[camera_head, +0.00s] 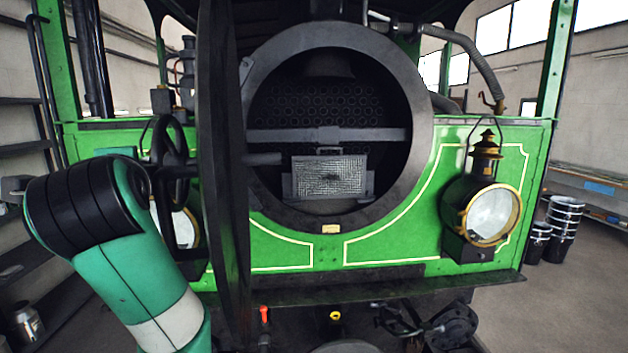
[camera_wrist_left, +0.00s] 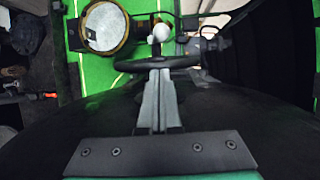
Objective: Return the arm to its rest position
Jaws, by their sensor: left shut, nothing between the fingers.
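My left arm (camera_head: 120,250), green with black and white bands, stands at the left in the head view; its gripper is not visible there. In the left wrist view my left gripper (camera_wrist_left: 158,78) is shut and empty. A dark handwheel (camera_wrist_left: 145,66) lies just beyond its fingertips; I cannot tell whether they touch. The handwheel also shows in the head view (camera_head: 168,137), left of the open round smokebox door (camera_head: 222,190), which is seen nearly edge-on. My right gripper is in neither view.
The green tram front (camera_head: 300,255) carries a brass-rimmed lamp (camera_head: 490,214) on the right. Another lamp (camera_wrist_left: 104,27) sits close to the left gripper. The smokebox stands open with a mesh box (camera_head: 328,175) inside. Black drums (camera_head: 563,222) stand at far right; shelves line the left wall.

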